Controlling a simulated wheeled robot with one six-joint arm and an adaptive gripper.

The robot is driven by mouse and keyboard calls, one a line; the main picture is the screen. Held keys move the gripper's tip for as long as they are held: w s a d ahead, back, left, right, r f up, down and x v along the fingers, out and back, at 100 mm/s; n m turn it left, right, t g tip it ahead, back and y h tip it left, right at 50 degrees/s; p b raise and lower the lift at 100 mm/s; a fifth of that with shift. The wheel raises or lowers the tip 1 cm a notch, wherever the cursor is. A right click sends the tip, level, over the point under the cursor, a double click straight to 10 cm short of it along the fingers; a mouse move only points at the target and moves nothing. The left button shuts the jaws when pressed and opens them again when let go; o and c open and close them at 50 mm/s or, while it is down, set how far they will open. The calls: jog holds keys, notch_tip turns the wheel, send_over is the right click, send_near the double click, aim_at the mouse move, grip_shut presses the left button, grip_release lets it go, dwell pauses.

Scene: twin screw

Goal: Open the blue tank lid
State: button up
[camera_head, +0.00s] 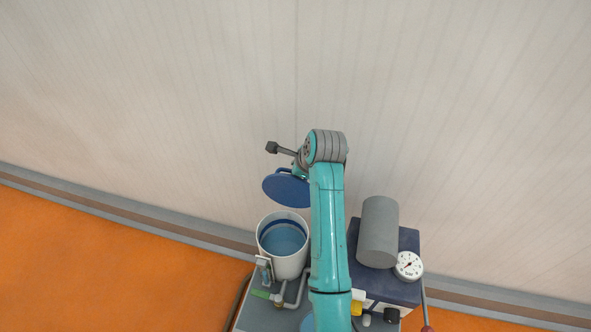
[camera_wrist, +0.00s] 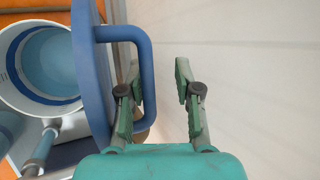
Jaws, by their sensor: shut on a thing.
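The blue tank lid (camera_head: 287,191) is a round blue disc, tilted up and clear of the tank's rim in the head view. In the wrist view the lid (camera_wrist: 91,60) stands edge-on at the left, with its blue loop handle (camera_wrist: 146,75) facing my gripper. The white tank (camera_head: 284,262) below is uncovered and shows light blue liquid; its open mouth also shows in the wrist view (camera_wrist: 14,88). My gripper (camera_wrist: 158,88) is shut on the handle, with the left finger inside the loop. In the head view my arm hides most of the gripper.
A grey cylinder (camera_head: 378,232) and a white dial gauge (camera_head: 408,265) stand on a dark block to the right. Pipework (camera_head: 289,302) runs in front of the tank. A pale wall (camera_head: 150,100) rises behind; orange floor (camera_head: 110,265) lies clear at left.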

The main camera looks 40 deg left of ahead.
jog(key=shift+w+a+r, duration=0.1)
jog(key=shift+r, duration=0.25)
jog(key=v, duration=1)
jog(key=shift+f, duration=0.1)
jog(key=shift+s+d+r, duration=0.2)
jog(key=shift+d+r, duration=0.4)
jog(key=shift+d, duration=0.05)
